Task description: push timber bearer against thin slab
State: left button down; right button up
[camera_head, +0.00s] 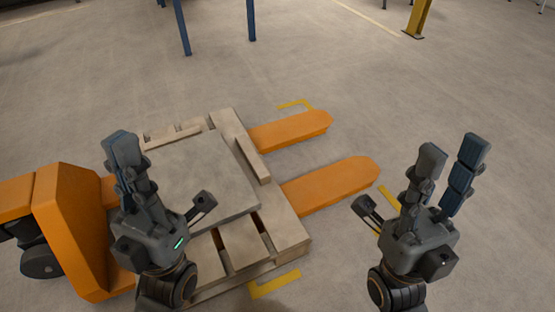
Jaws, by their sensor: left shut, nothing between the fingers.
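The thin slab (205,170) is a flat grey plate lying on a wooden pallet (293,232). A narrow pale timber strip, which looks like the timber bearer (254,161), lies on the pallet to the right of the slab, roughly along its right edge. A small strip of pallet board shows between them. My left gripper (161,178) is shut and empty, above the slab's left part, and hides some of it. My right gripper (408,178) is open and empty, to the right of the pallet and apart from the bearer.
An orange pallet jack (75,225) carries the pallet; its forks (335,182) stick out to the right. Another light strip (174,138) lies behind the slab. Yellow floor marks (275,284) surround the pallet.

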aim_at(260, 172)
jog(key=i+l+u, duration=0.15)
jog(key=l, duration=0.45)
jog(key=i+l+u, duration=0.2)
jog(key=l, duration=0.45)
jog(key=l+u, duration=0.15)
jog(key=l, duration=0.5)
jog(key=i+l+u, duration=0.15)
jog(key=i+l, duration=0.15)
jog(key=i, duration=0.2)
jog(key=i+l+u, duration=0.15)
jog(key=i+l, duration=0.25)
jog(key=i, duration=0.1)
